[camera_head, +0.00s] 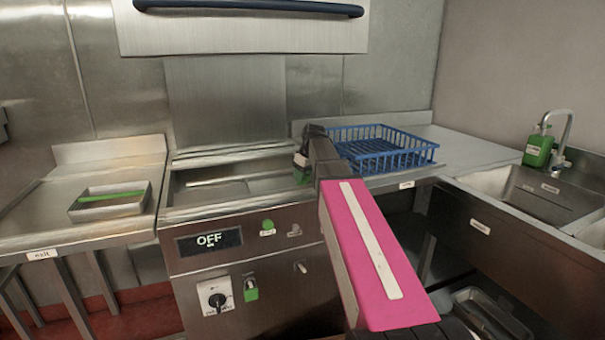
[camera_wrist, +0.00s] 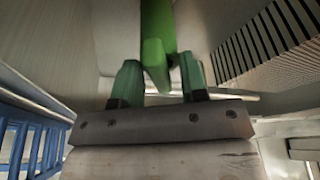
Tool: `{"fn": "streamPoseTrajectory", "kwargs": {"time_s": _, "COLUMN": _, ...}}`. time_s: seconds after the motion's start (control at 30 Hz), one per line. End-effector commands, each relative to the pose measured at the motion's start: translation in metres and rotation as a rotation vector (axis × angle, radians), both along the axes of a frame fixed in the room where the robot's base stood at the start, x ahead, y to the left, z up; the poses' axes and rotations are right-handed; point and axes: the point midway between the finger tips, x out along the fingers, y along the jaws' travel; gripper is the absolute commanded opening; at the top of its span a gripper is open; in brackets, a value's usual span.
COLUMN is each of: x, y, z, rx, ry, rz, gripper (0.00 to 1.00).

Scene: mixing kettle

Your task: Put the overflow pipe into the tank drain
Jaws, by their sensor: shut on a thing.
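My gripper (camera_head: 302,168) is over the right end of the tank (camera_head: 172,187) in the head view. In the wrist view its two green fingers (camera_wrist: 160,82) are shut on a bright green bar-like piece (camera_wrist: 156,32), which I take to be the overflow pipe. The pipe runs up out of the wrist picture, so its far end is not seen. In the head view only a bit of green shows below the gripper. The tank is open and shallow-looking from here. The tank drain cannot be made out; the gripper and the tank's front rim may hide it.
A blue basket (camera_head: 395,160) stands close to the right of my gripper. A slotted metal panel (camera_wrist: 265,42) shows in the wrist view. A metal tray (camera_head: 137,205) with a green-handled thing sits on the left counter. A sink (camera_head: 535,190) with a tap is at right.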

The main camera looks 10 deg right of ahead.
Motion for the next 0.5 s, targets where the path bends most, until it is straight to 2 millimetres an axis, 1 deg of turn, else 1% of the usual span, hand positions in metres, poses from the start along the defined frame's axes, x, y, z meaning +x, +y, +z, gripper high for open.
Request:
{"fn": "streamPoseTrajectory", "kwargs": {"time_s": 0.2, "x": -0.0001, "y": 0.0, "z": -0.0055, "rx": 0.0, "ry": 0.0, "rz": 0.0, "gripper": 0.12}}
{"fn": "streamPoseTrajectory", "kwargs": {"time_s": 0.5, "x": 0.0, "y": 0.0, "z": -0.0055, "rx": 0.0, "ry": 0.0, "rz": 0.0, "gripper": 0.12}}
